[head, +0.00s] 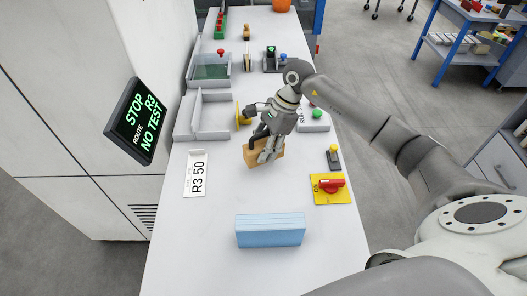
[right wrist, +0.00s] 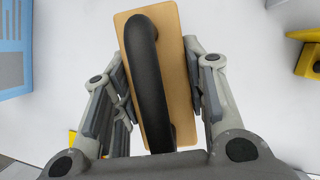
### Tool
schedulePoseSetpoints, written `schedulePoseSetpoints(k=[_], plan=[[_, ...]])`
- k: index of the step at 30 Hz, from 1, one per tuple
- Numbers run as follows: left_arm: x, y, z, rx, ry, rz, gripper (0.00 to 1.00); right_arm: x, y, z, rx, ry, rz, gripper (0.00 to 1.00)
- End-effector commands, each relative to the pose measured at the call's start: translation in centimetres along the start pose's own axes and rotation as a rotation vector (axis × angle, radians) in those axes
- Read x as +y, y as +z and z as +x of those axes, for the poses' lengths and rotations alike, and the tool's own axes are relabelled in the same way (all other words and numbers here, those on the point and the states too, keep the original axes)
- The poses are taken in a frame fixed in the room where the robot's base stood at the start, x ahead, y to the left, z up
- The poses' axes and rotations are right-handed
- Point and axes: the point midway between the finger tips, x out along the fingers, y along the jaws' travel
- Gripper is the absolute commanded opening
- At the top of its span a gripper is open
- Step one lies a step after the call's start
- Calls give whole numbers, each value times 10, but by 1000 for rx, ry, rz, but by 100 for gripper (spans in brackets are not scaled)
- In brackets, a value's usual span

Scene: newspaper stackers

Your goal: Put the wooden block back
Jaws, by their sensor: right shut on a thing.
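The wooden block (head: 252,160) is a light brown rectangular piece with a black curved handle. In the head view it is just above or on the white table, slightly tilted; I cannot tell whether it touches. My right gripper (head: 268,148) is shut on it. In the right wrist view the wooden block (right wrist: 178,55) lies between the two fingers of the right gripper (right wrist: 162,88), with the black handle (right wrist: 143,50) running along its middle. My left gripper is not in view.
The white table (head: 200,240) holds a blue stack (head: 270,230), an R3 50 label (head: 196,173), a yellow plate with a red switch (head: 331,188), and a grey tray (head: 211,118). A screen (head: 137,121) stands out from the left cabinet. The near-left tabletop is clear.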

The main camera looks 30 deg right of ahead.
Motion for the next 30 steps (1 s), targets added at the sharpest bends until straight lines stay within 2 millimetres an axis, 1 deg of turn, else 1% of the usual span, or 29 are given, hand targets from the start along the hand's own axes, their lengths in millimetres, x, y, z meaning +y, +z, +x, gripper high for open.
schedulePoseSetpoints(k=[3, 6, 9, 12, 18, 22, 23, 27, 28, 30], plan=[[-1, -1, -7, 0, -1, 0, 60, -5, -2, 7, -2, 3, 1, 9], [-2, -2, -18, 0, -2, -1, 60, -4, -8, 20, -3, 4, 2, 9], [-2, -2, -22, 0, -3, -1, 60, -4, -12, 29, -1, 2, 1, 9], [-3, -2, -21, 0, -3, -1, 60, -5, -14, 33, -1, -1, 0, 9], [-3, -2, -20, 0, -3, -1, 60, -5, -14, 33, -1, -1, -1, 9], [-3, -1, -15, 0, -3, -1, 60, -5, -16, 37, 0, -1, -1, 9], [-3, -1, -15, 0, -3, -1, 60, -4, -16, 37, 0, 0, 0, 41], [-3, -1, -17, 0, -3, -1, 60, -4, -16, 36, 0, 0, 0, 59], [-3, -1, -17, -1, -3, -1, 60, -4, -16, 36, 0, 0, 0, 61], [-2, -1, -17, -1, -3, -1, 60, -4, -16, 36, 0, 0, 0, 61]])
